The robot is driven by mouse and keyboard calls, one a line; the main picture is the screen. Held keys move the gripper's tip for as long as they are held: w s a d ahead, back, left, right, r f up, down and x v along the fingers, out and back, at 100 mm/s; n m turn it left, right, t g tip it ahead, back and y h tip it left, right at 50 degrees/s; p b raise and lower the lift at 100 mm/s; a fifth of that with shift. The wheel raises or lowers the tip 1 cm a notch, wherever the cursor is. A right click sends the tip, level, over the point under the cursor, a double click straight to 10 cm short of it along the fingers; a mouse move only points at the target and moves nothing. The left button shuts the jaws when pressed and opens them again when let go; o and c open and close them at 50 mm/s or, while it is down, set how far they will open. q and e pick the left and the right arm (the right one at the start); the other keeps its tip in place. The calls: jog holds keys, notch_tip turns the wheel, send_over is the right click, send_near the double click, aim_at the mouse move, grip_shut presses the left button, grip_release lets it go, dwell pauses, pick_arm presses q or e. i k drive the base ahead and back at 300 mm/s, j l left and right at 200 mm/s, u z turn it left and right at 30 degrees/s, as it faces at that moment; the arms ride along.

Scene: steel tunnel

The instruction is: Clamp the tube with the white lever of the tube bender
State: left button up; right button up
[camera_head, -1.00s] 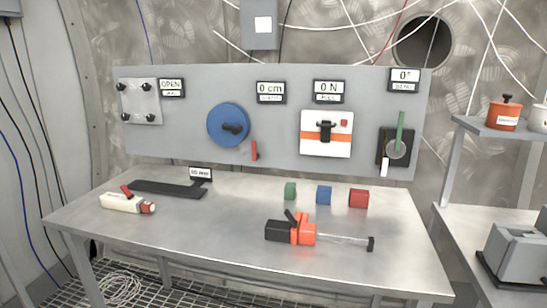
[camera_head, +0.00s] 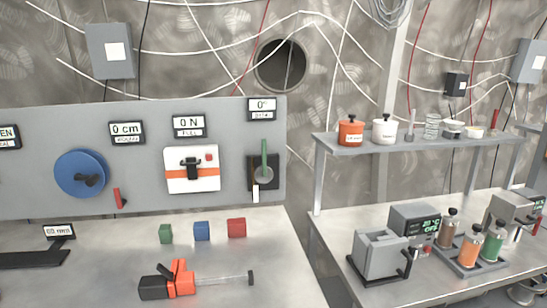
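The tube bender (camera_head: 252,164) is a dark plate with a round grey disc at the right end of the grey panel (camera_head: 140,145). A green tube (camera_head: 264,152) stands upright in it. The white lever (camera_head: 255,194) hangs down at its lower left. The display (camera_head: 262,108) above the bender reads 0°. I cannot tell from this distance how firmly the tube is held. Neither of my grippers is in view.
Green, blue and red cubes (camera_head: 236,228) and an orange-black tool (camera_head: 180,282) lie on the table (camera_head: 260,260). A gap separates this table from the right bench (camera_head: 335,250), which holds a grey appliance (camera_head: 380,253) and bottles (camera_head: 493,242). A shelf (camera_head: 350,150) carries pots.

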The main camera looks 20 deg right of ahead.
aim_at(255, 196)
jog(key=i+l+z, duration=0.35)
jog(key=i+l, duration=0.35)
jog(key=l, duration=0.1)
